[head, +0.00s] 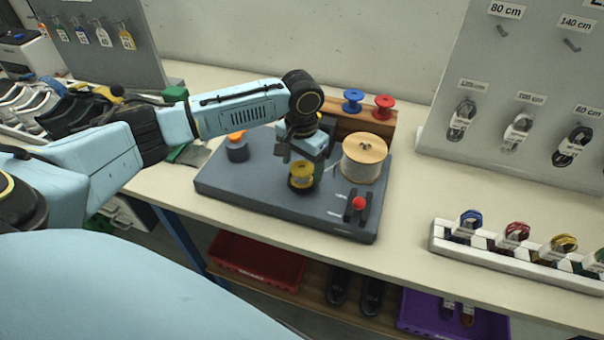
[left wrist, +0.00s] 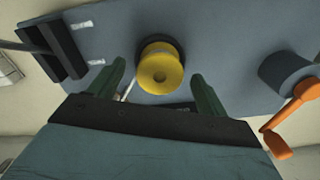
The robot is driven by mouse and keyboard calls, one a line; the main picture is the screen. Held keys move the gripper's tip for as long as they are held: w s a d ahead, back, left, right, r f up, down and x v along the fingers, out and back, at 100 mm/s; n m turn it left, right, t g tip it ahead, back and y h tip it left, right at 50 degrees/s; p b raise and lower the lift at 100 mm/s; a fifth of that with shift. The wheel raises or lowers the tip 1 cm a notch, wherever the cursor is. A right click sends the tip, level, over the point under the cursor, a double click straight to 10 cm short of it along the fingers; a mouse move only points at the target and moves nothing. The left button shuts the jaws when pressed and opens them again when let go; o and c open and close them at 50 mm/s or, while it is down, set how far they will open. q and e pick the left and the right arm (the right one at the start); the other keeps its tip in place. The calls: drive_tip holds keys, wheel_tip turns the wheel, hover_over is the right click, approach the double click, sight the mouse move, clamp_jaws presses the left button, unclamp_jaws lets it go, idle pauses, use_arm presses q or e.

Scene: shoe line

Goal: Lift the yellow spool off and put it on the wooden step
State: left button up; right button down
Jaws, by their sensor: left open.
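The yellow spool (head: 302,172) sits on a dark round holder on the grey machine base (head: 235,189). In the left wrist view the yellow spool (left wrist: 160,69) shows just ahead of and between my fingers. My left gripper (head: 297,158) is open and empty, close to the spool from behind and above; its green fingers (left wrist: 160,82) stand apart on either side. I cannot tell whether they touch it. The wooden step (head: 368,122) stands behind the machine and bears a blue spool (head: 353,100) and a red spool (head: 384,106). My right gripper is out of view.
A large white reel with a wooden top (head: 365,158) stands right of my left gripper. A lever with a red knob (head: 358,204) is at the front right. An orange-handled crank (head: 237,142) is at the left. A white rack of laces (head: 514,249) stands at the right table edge.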

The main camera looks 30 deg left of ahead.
use_arm(q)
wheel_tip(320, 180, down, 2)
drive_tip(key=shift+f, duration=0.1)
drive_tip(key=c, duration=1.2)
